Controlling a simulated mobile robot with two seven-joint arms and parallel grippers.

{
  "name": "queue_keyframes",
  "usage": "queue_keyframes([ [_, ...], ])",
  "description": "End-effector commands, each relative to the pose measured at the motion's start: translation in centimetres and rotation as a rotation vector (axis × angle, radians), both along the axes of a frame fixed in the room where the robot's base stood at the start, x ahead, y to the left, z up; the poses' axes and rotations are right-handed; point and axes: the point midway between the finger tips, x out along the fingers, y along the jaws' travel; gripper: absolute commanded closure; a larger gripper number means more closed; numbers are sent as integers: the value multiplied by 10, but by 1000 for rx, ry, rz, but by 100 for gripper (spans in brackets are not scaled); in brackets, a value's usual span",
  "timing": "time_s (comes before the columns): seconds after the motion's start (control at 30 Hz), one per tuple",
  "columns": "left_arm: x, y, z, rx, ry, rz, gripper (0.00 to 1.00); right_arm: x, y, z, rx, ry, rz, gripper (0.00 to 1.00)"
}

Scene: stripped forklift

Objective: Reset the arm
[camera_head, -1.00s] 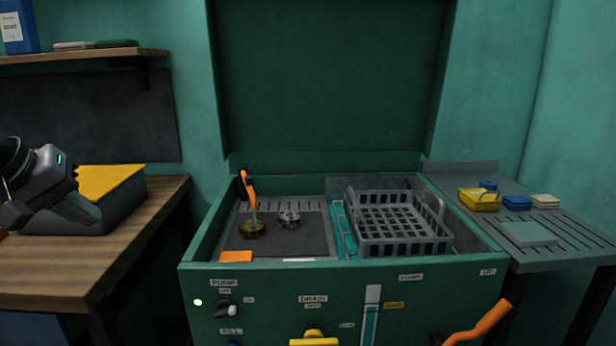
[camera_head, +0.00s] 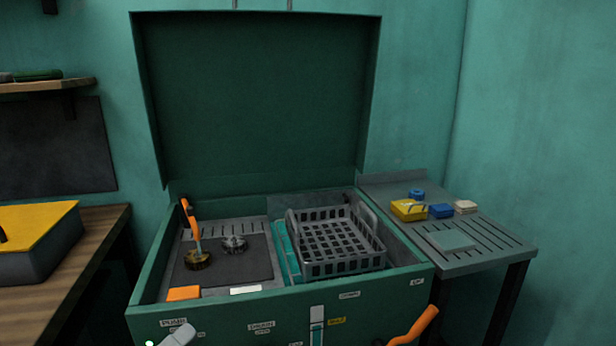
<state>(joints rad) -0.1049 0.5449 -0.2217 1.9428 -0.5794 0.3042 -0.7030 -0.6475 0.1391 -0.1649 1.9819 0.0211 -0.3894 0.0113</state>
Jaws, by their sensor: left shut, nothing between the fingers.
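Only a small dark tip of my left gripper (camera_head: 3,236) shows at the far left edge, in front of the box with the yellow top (camera_head: 38,226). It is shut and holds nothing that I can see. The rest of my left arm is outside the picture. My right gripper is not in view.
The green wash tank (camera_head: 146,296) stands open, with a grey basket (camera_head: 340,262), an orange-handled brush (camera_head: 194,225) and a small metal part (camera_head: 233,244) inside. A slatted side table (camera_head: 485,255) holds small coloured items. A wooden bench (camera_head: 95,235) is at left.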

Motion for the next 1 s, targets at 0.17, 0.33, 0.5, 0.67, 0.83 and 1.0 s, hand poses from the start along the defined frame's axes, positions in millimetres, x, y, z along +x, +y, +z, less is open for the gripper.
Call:
queue_keyframes([
  [0.17,-31,19,-86,-596,596,212,100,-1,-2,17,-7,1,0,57],
  [0.33,-94,21,-170,-1094,1056,448,100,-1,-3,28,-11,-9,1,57],
  [0.5,-145,13,-213,-1380,1295,612,100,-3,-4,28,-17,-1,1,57],
  [0.67,-160,9,-224,-1459,1357,660,100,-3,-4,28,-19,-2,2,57],
  [0.83,-160,9,-224,-1458,1356,660,100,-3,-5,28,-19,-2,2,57],
  [1.0,-159,9,-224,-1455,1355,658,100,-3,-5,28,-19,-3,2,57],
])
